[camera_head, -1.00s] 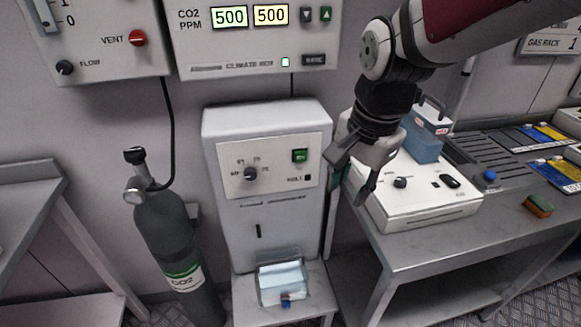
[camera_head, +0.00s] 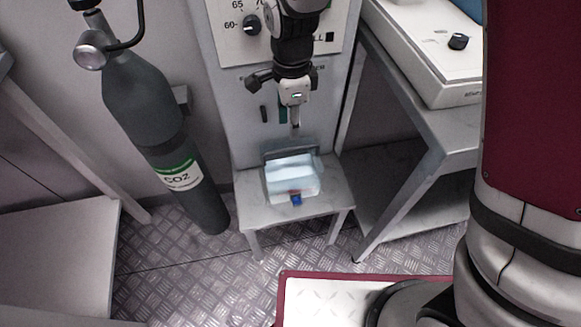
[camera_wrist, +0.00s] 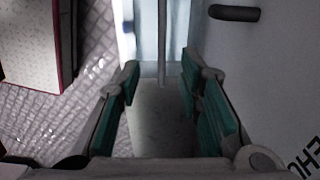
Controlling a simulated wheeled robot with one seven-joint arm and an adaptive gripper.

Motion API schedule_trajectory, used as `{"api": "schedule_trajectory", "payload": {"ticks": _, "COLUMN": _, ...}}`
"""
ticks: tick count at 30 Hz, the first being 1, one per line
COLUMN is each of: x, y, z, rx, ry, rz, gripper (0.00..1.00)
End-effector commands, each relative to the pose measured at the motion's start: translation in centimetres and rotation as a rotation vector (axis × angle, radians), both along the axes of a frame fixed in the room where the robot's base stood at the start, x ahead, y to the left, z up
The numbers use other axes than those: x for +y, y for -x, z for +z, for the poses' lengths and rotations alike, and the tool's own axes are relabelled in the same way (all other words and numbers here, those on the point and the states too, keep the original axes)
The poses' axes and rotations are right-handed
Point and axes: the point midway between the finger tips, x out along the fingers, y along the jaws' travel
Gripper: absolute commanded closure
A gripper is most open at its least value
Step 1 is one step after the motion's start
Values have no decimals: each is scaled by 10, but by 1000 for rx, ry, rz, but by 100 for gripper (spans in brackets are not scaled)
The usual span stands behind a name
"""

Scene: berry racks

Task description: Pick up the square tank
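A clear, boxy tank (camera_head: 292,183) with pale blue contents stands on a low grey stand (camera_head: 250,215). It has a dark handle frame at its back and a small blue tap with a red part at its front. My gripper (camera_head: 295,118) hangs just above and behind it, pointing down. In the wrist view, my gripper (camera_wrist: 160,76) is open with teal pads and nothing between them. Part of the tank (camera_wrist: 146,28) and a thin grey bar (camera_wrist: 162,45) show ahead of the fingers; whether they touch cannot be told.
A white cabinet with a dial (camera_head: 230,95) stands right behind the stand. A dark CO2 cylinder (camera_head: 150,115) is at the left. A grey bench (camera_head: 440,135) with a white device (camera_head: 425,60) is at the right. Patterned metal floor lies in front.

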Motion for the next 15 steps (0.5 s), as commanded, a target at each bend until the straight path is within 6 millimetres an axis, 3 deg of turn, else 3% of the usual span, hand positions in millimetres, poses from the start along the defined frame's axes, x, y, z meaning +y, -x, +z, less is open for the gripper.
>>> {"api": "schedule_trajectory", "payload": {"ticks": 1, "x": -1, "y": 0, "z": -14, "rx": 3, "ry": 2, "rz": 0, "gripper": 67}}
{"api": "schedule_trajectory", "payload": {"ticks": 6, "x": 0, "y": 0, "z": -41, "rx": 2, "ry": 1, "rz": 1, "gripper": 67}}
{"api": "schedule_trajectory", "payload": {"ticks": 15, "x": 0, "y": 0, "z": -58, "rx": 0, "ry": 0, "rz": 1, "gripper": 67}}
